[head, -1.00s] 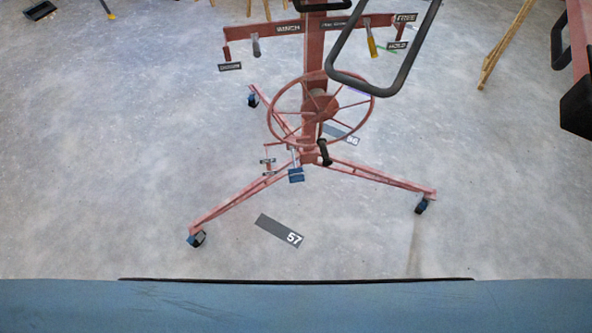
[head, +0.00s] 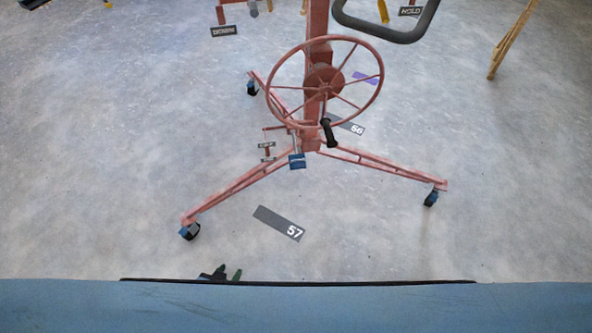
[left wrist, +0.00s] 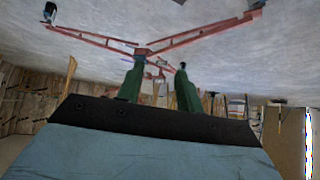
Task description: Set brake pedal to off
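The brake pedal (head: 297,160) is a small blue block on a grey rod, low at the front of the red panel lift's post. Two small dark tags (head: 266,146) stand on a thin red bracket just left of it; their words are too small to read. My left gripper (head: 219,273) just shows above the blue edge at the bottom, in front of the lift and well apart from the pedal. In the left wrist view its two green fingers (left wrist: 158,85) are spread with nothing held between them. My right gripper is not in view.
A red spoked handwheel (head: 324,83) with a black crank grip (head: 328,132) is above the pedal. Red legs (head: 235,192) on casters spread left and right. A grey floor marker (head: 279,223) reads 57.

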